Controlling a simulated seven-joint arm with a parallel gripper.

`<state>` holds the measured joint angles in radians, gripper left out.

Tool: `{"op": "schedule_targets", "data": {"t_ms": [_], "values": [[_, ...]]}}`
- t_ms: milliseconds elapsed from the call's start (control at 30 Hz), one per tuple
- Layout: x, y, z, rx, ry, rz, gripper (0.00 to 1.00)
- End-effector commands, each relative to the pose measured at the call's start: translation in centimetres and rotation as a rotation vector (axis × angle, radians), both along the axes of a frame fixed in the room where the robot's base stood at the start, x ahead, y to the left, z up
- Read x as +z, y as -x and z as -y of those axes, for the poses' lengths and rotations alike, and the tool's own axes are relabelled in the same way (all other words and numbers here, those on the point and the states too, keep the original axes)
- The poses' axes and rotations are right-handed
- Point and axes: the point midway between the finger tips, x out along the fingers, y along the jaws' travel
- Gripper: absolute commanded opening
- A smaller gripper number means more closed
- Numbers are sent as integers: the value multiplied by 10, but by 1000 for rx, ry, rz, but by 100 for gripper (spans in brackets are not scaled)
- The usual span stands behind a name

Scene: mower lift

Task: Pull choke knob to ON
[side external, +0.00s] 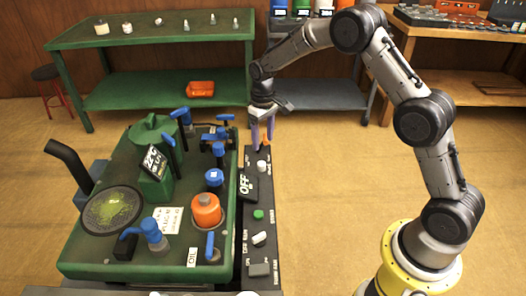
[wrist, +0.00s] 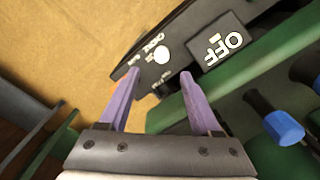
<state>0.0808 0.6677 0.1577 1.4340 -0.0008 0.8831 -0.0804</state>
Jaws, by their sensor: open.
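My gripper (side external: 262,146) is open, its two purple fingers pointing down over the far end of the black control panel (side external: 252,230). In the wrist view the gripper (wrist: 160,78) has its fingertips apart with no knob held between them. A round white knob (wrist: 162,54) sits beside lettering that looks like CHOKE, just beyond the fingertips. In the side view a white knob (side external: 262,166) stands on the panel a little nearer the camera than the fingers. A black OFF display (side external: 248,184) is beside it and also shows in the wrist view (wrist: 222,42).
The green mower deck (side external: 80,262) lies left of the panel, with blue-capped parts and an orange cap (side external: 206,210). A green knob (side external: 258,214) and other switches are farther down the panel. A green bench (side external: 170,35) stands behind. Open floor lies right of the panel.

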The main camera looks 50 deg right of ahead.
Motion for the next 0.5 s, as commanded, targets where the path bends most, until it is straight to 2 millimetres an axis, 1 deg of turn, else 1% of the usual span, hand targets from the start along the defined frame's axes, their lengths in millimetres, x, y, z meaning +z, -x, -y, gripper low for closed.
{"op": "schedule_targets", "data": {"t_ms": [33, 100, 200, 333, 500], "values": [[11, -1, 0, 0, 0, 3, 65], [22, -1, 0, 0, 0, 3, 65], [33, 0, 0, 0, 0, 1, 65], [42, 0, 0, 0, 0, 0, 65], [44, 0, 0, 0, 0, -1, 65]]}}
